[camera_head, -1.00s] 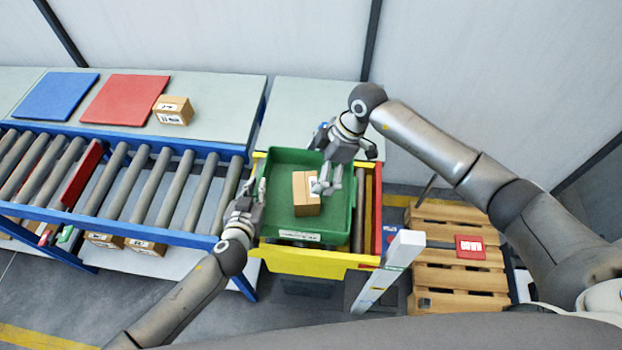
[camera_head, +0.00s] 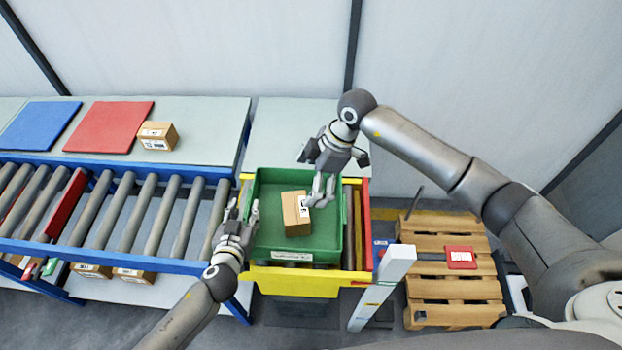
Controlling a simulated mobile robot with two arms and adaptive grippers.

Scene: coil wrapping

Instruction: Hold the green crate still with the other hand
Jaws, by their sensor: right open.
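The green crate (camera_head: 325,249) sits in the yellow frame of the lift station, with a label on its front. A small brown box (camera_head: 296,214) lies inside it. My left gripper (camera_head: 243,207) is at the crate's left wall, its fingers spread, one outside the wall and one near or over the rim. Contact with the wall cannot be told. My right gripper (camera_head: 324,190) reaches down over the crate from behind, open, its fingertips close to the box's right side. Whether they touch the box is unclear.
A roller conveyor (camera_head: 130,215) with a red bar (camera_head: 66,205) adjoins on the left. Behind it, a table holds a blue mat (camera_head: 40,126), a red mat (camera_head: 110,127) and a box (camera_head: 157,135). A white post (camera_head: 382,287) and a wooden pallet (camera_head: 450,290) stand right.

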